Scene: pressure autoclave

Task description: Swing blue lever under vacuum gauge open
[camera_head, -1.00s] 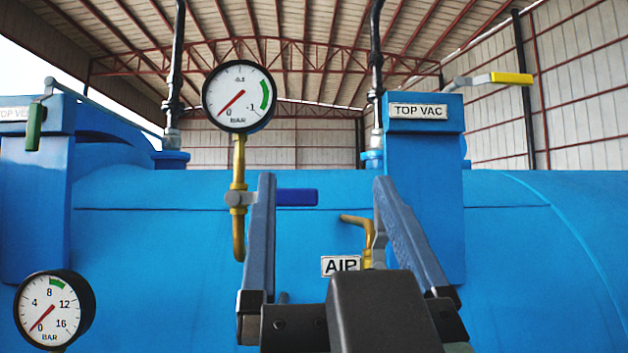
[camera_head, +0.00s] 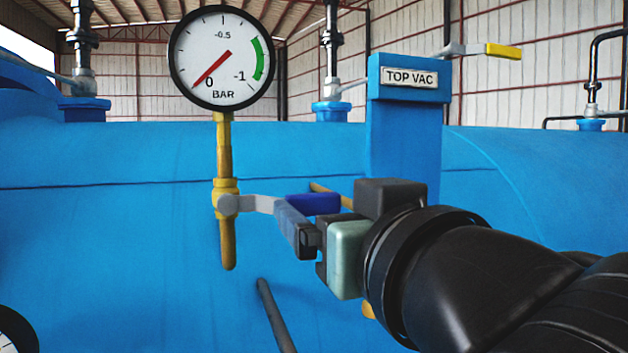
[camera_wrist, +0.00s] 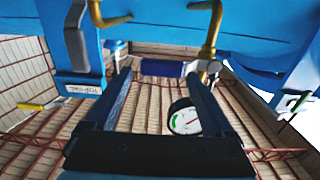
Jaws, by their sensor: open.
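The vacuum gauge (camera_head: 222,58) stands on a yellow pipe (camera_head: 226,190). Its valve below has a grey lever arm with a blue handle (camera_head: 313,204), pointing right, crosswise to the pipe. My gripper (camera_head: 285,212) is open beside the lever; its near finger overlaps the lever in the head view, and the far finger is hidden. In the wrist view, which is upside down, the blue handle (camera_wrist: 162,68) lies across the gap between the fingertips of my gripper (camera_wrist: 157,76). The gauge (camera_wrist: 184,119) shows beyond the fingers. I cannot tell whether a finger touches the handle.
The blue vessel (camera_head: 110,240) lies close behind the lever. A yellow bent pipe (camera_head: 325,190) is just behind the gripper. A TOP VAC block (camera_head: 405,140) with a yellow-handled lever (camera_head: 503,51) stands to the right. A dark rod (camera_head: 275,315) is below.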

